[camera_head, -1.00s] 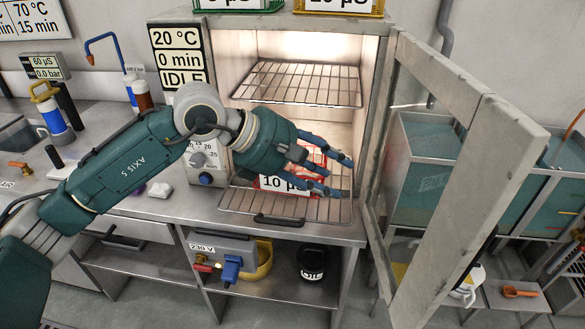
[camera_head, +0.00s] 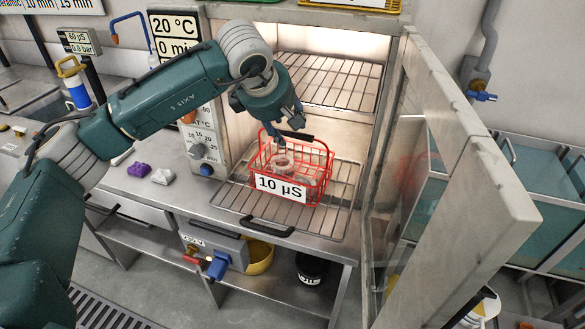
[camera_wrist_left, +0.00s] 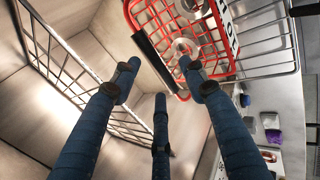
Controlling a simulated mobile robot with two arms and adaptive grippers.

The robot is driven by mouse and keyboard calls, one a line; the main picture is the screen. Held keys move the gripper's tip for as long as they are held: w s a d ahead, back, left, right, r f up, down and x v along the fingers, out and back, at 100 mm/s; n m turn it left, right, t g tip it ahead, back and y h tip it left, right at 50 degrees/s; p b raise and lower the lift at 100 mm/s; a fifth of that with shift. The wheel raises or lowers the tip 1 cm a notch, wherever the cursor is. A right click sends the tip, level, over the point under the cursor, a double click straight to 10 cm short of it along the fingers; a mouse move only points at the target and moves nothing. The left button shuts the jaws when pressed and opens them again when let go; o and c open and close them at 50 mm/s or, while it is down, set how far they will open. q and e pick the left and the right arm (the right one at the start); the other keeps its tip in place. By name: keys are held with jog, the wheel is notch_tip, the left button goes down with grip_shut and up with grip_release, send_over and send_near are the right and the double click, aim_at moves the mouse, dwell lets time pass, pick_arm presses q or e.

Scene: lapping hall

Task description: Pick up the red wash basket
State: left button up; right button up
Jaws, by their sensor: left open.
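The red wash basket (camera_head: 283,189) is a wire basket with a white "10 µS" label on its front and a black bar handle (camera_head: 298,135) at its upper rim. It stands on the lower wire rack (camera_head: 338,225) of the open cabinet and holds pale ring-shaped parts (camera_head: 283,163). My left gripper (camera_head: 286,130) is open and empty, just above the basket's rear left side, its fingers near the handle. In the left wrist view, the basket (camera_wrist_left: 229,28) and handle (camera_wrist_left: 153,60) lie beyond the spread fingers (camera_wrist_left: 158,80). My right gripper is out of view.
The cabinet's glass door (camera_head: 470,190) stands open on the right. An upper wire rack (camera_head: 328,80) is above the basket. Purple and white pieces (camera_head: 139,169) lie on the bench at left. A yellow bowl (camera_head: 259,257) and a dark pot (camera_head: 311,268) sit below.

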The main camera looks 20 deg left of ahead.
aim_at(292, 131)
pick_arm(q)
jog(key=shift+w+d+f, duration=0.25)
jog(key=shift+w, duration=0.05)
jog(key=p+x, duration=0.1)
jog(key=x, duration=0.1)
jog(key=p+x, duration=0.1)
jog(key=x, duration=0.1)
jog(key=shift+w, duration=0.35)
jog(key=shift+w+f, duration=0.2)
jog(key=shift+f, duration=0.05)
jog(key=shift+w, duration=0.1)
jog(key=shift+c, duration=0.5)
grip_shut()
jog(key=shift+r, duration=0.2)
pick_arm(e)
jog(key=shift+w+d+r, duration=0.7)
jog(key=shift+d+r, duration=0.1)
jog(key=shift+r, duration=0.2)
